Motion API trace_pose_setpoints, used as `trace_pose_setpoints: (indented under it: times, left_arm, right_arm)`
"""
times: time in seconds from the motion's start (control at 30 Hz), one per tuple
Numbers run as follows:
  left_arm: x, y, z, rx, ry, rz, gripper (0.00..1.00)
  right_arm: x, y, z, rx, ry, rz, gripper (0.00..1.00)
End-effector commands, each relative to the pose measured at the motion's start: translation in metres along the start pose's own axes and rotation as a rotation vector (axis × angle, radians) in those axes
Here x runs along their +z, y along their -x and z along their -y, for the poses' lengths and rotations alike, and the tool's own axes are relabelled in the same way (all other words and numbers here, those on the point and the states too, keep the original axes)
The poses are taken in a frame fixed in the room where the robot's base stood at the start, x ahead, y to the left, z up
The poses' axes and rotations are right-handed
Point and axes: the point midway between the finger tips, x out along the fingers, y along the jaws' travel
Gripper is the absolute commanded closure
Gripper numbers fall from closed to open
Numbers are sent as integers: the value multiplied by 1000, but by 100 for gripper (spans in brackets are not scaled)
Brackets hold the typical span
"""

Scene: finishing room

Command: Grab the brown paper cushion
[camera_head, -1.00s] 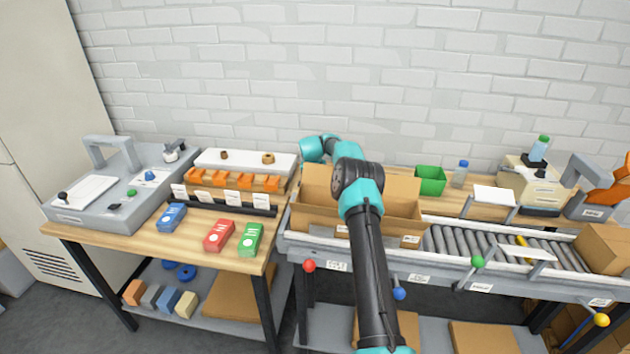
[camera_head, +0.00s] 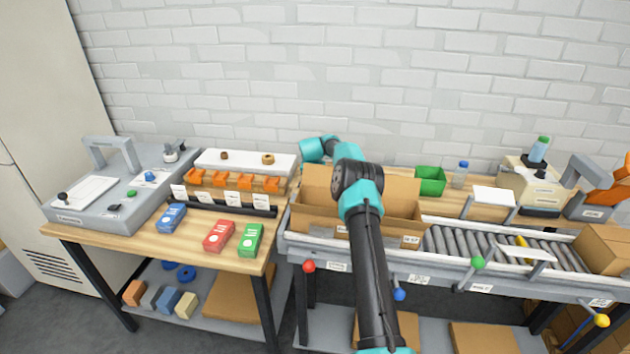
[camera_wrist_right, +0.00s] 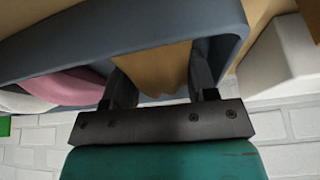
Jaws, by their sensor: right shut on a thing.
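The brown paper cushion (camera_wrist_right: 155,66) shows in the right wrist view as a plain tan piece inside a blue-grey frame or bin (camera_wrist_right: 75,48). My right gripper (camera_wrist_right: 160,78) is shut on it, with one dark finger on each side. My left gripper is in neither view.
The open cardboard box (camera_head: 400,199) stands on the roller conveyor (camera_head: 455,243), under my right arm. A green bin (camera_head: 430,187) and a blue-capped bottle (camera_head: 460,174) stand behind. A pink thing (camera_wrist_right: 65,84) and a pale block (camera_wrist_right: 278,58) are near the gripper.

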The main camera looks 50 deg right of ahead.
Motion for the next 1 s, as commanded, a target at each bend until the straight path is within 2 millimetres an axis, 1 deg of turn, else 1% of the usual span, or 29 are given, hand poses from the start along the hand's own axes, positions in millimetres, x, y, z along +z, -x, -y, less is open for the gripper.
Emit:
trace_pose_setpoints:
  times: [0.17, 0.27, 0.37, 0.6, 0.73, 0.83, 1.0]
  left_arm:
    - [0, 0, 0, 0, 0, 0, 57]
    - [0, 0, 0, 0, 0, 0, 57]
    - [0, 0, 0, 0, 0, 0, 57]
    - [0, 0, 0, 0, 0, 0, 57]
    - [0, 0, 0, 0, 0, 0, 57]
    - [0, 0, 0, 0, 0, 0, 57]
    - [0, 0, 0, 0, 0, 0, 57]
  right_arm:
    - [-1, 4, 0, -1, 0, 0, 70]
    - [-6, 13, 0, -1, -1, -1, 70]
    - [-11, 26, 0, -1, 0, -2, 70]
    - [-28, 67, 0, -1, -1, -3, 70]
    - [-35, 85, 0, -1, 0, -2, 70]
    - [-38, 93, 0, -1, 0, -1, 70]
    - [-40, 96, 0, -1, 1, 1, 70]
